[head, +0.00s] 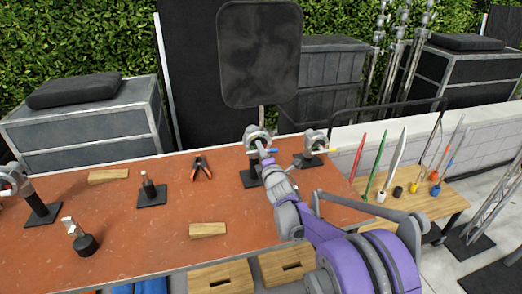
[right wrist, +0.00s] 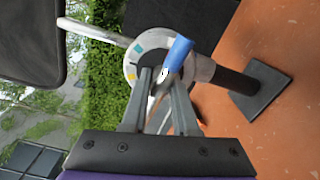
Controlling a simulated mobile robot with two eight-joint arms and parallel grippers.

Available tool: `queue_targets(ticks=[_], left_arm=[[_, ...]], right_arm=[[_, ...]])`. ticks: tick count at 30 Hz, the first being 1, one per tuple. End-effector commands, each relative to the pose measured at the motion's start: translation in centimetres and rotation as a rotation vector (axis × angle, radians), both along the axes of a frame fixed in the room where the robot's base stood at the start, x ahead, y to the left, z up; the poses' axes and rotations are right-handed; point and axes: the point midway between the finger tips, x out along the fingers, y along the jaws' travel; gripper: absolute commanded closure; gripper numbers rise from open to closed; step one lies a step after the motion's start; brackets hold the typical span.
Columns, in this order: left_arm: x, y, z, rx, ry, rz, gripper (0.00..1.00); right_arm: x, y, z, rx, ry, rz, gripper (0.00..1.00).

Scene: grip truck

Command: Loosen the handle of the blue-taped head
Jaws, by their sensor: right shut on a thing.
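The blue-taped head (head: 255,134) is a grey round grip head on a short dark post with a square black base, near the back edge of the orange-red table. Its round face (right wrist: 137,55) with coloured marks shows in the right wrist view. Its handle carries blue tape (right wrist: 178,54), sticking out past my fingertips. My right gripper (right wrist: 160,84) is shut on the handle; the fingers hide part of it. In the head view, my right gripper (head: 268,160) reaches the head from the front right. A silver rod (right wrist: 92,30) runs from the head to a black flag (head: 260,55).
A second head (head: 315,141) with a yellow-taped handle stands close on the right. Pliers (head: 202,168), wood blocks (head: 208,229) and small stands lie on the table (head: 150,240). A side table (head: 435,205) at right holds coloured sticks. The table's middle is mostly clear.

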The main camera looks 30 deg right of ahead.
Motion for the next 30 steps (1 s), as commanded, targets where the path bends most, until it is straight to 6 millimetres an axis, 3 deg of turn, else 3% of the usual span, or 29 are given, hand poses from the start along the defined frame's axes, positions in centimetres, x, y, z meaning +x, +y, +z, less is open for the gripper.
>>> queue_targets(ticks=[4,5,9,20,23,30], left_arm=[[0.0,0.0,0.0,0.0,0.0,0.0,0.5],[0.0,0.0,0.0,0.0,0.0,0.0,0.5],[0.0,0.0,0.0,0.0,0.0,0.0,0.5],[0.0,0.0,-0.1,0.0,0.001,0.0,0.5],[-0.1,0.0,-0.3,0.0,0.002,0.0,0.5],[-0.3,0.0,-1.1,0.0,0.006,0.0,0.5]], right_arm=[[0.0,0.1,0.0,0.001,-0.001,0.001,1.0],[0.0,0.0,0.0,0.001,-0.001,0.001,0.69],[0.0,0.0,0.0,0.001,0.0,0.001,0.44],[-0.4,0.1,0.0,0.002,0.0,0.0,0.43],[-1.5,0.4,-0.1,0.002,0.0,0.0,0.43],[-6.3,1.5,-0.2,0.002,0.0,0.0,0.43]])
